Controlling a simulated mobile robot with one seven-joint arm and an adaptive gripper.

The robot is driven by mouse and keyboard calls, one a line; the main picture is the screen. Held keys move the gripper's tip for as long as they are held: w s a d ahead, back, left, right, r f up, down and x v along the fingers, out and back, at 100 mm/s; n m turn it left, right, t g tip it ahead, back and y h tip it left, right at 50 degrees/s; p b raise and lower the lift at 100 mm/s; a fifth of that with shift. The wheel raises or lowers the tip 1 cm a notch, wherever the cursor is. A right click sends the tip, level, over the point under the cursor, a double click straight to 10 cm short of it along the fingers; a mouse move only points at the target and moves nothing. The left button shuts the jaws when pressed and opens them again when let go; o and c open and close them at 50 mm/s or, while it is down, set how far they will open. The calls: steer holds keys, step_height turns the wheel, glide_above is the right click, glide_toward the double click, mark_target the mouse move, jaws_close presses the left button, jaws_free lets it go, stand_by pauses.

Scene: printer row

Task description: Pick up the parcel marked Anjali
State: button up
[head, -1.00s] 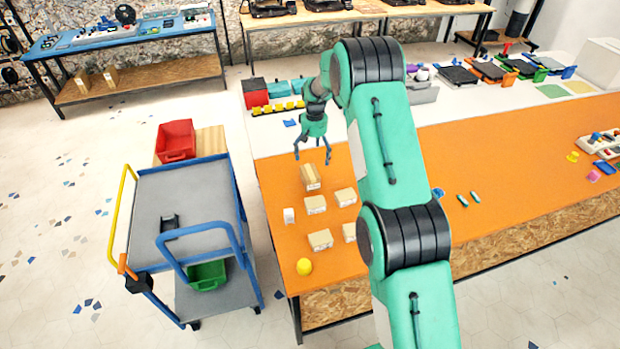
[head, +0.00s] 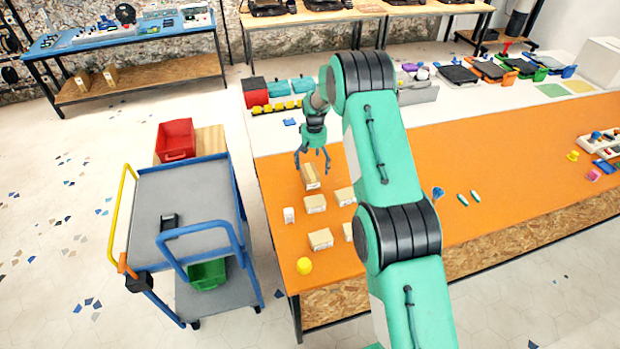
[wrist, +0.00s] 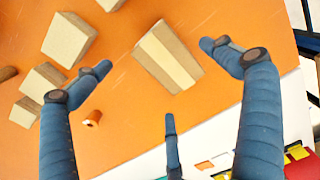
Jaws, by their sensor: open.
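Several tan cardboard parcels lie on the orange table top, and the labels are too small to read, so I cannot tell which is marked Anjali. The farthest parcel (head: 311,177) is just below my gripper (head: 312,166) in the head view. Others are a parcel (head: 315,204) in front of it, a parcel (head: 346,196) to the right and a parcel (head: 321,239) nearer. One more is partly hidden by my arm. In the wrist view a parcel (wrist: 167,55) with a pale strip lies between the spread fingers of my open, empty gripper (wrist: 165,75), apart from them.
A small white item (head: 289,215) and a yellow round object (head: 304,266) stand near the table's left edge. A grey cart (head: 185,195) with blue rails stands to the left. Yellow blocks (head: 275,107) and bins line the back. Orange table (head: 520,150) to the right is mostly clear.

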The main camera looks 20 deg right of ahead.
mark_target(314, 171)
steer(key=shift+f, duration=1.8)
steer(key=shift+f, duration=0.1)
steer(key=shift+w+a+f, duration=0.1)
steer(key=shift+f, duration=1.2)
steer(key=shift+w+f, duration=0.1)
steer(key=shift+f, duration=1.15)
steer(key=c, duration=1.4)
steer(key=shift+r, duration=0.15)
steer(key=shift+c, duration=0.2)
steer(key=shift+r, duration=4.9)
